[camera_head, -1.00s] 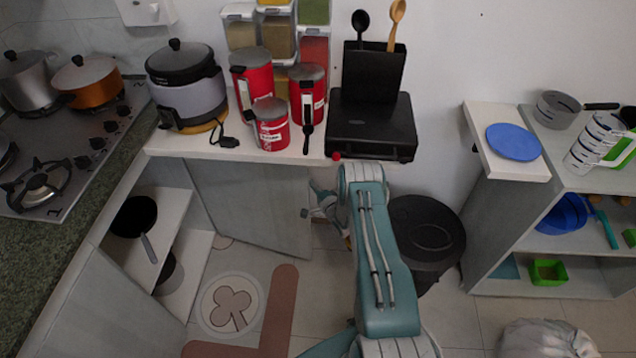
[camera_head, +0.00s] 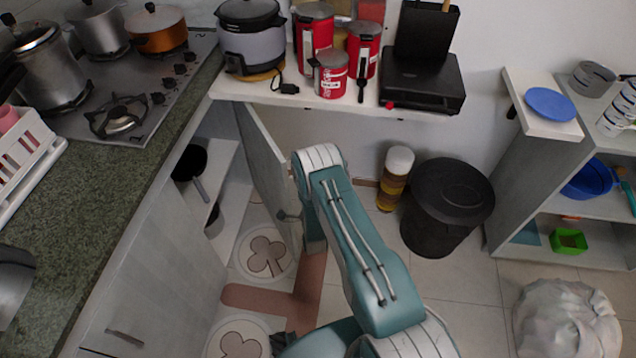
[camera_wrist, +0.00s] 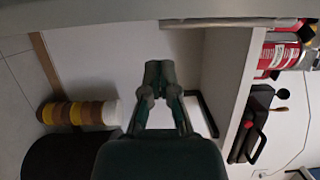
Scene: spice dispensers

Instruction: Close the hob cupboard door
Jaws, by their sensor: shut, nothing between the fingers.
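The hob cupboard door (camera_head: 265,160) is a pale grey panel. It stands partly open at the right of the cupboard opening, under the counter corner, with a small handle (camera_head: 290,216) near its free edge. Dark pans show on the shelves (camera_head: 222,170) inside. My arm stands just right of the door in the head view and hides my gripper there. In the wrist view my gripper (camera_wrist: 160,70) is shut and empty. A grey panel edge (camera_wrist: 100,20), probably the door, runs along the top of that view beyond the fingertips; I cannot tell whether they touch.
A black bin (camera_head: 447,205) and a stack of yellow-brown jars (camera_head: 396,178) stand right of my arm. Red canisters (camera_head: 332,74) and a black appliance (camera_head: 422,80) sit on the shelf above. The floor (camera_head: 460,285) between my arm and the white bag (camera_head: 566,318) is clear.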

